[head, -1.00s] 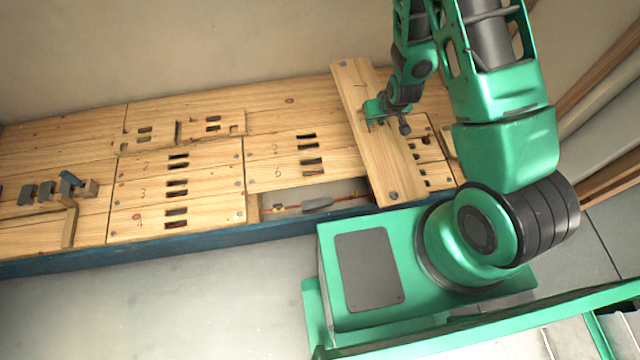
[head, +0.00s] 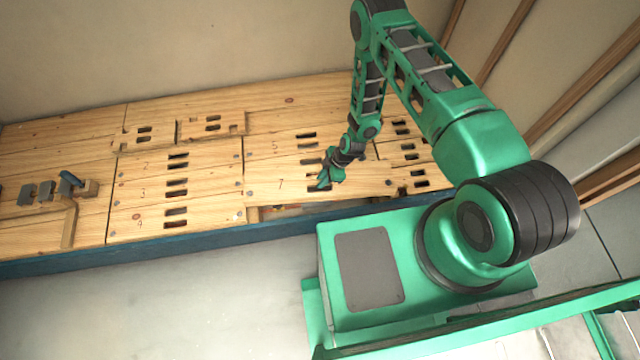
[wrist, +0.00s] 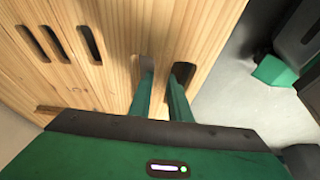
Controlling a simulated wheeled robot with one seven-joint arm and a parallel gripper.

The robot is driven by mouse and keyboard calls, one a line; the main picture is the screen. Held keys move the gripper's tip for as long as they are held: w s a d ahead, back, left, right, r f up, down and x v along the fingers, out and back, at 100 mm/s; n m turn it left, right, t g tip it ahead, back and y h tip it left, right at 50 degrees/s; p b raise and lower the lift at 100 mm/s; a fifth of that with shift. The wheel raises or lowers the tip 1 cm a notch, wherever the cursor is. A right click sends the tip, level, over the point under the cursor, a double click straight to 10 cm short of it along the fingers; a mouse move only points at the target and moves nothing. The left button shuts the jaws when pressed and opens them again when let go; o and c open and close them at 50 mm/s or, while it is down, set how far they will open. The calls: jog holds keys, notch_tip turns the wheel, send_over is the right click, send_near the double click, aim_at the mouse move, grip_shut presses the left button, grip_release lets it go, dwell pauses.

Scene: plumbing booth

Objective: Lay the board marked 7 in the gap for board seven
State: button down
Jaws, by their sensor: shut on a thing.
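The board marked 7 (head: 270,186) is a long pale wooden plank, now lying crosswise, roughly in line with the neighbouring boards. My gripper (head: 325,180) is shut on it at its hand slots; in the wrist view both fingers (wrist: 160,92) reach into the two slots of the board (wrist: 215,25). The gap for board seven (head: 280,210) is a dark opening at the front edge of the deck, partly covered by the held board in the head view. The board appears a little above the deck and behind the gap, overlapping the board 6 area. Its exact height is unclear.
Boards marked 5 (head: 265,146), 2 (head: 140,165), 3 (head: 140,190) and others lie in the deck around the gap. Clear floor (head: 180,290) lies in front.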

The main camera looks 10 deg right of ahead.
jog(key=shift+s+a+f+n, duration=0.2)
jog(key=shift+a+f+n, duration=0.1)
jog(key=shift+f, duration=0.2)
jog(key=shift+s+a+f+n, duration=0.2)
jog(key=shift+a+f, duration=0.1)
jog(key=shift+f, duration=0.15)
notch_tip(320, 180, down, 5)
jog(key=shift+r, duration=0.1)
jog(key=shift+d, duration=0.25)
jog(key=shift+f, duration=1.8)
dwell(1.1)
jog(key=c, duration=1.6)
grip_release()
jog(key=shift+o, duration=0.2)
jog(key=v, duration=1)
jog(key=shift+w+d+r, duration=0.1)
jog(key=shift+w+r, duration=0.1)
jog(key=shift+r, duration=0.15)
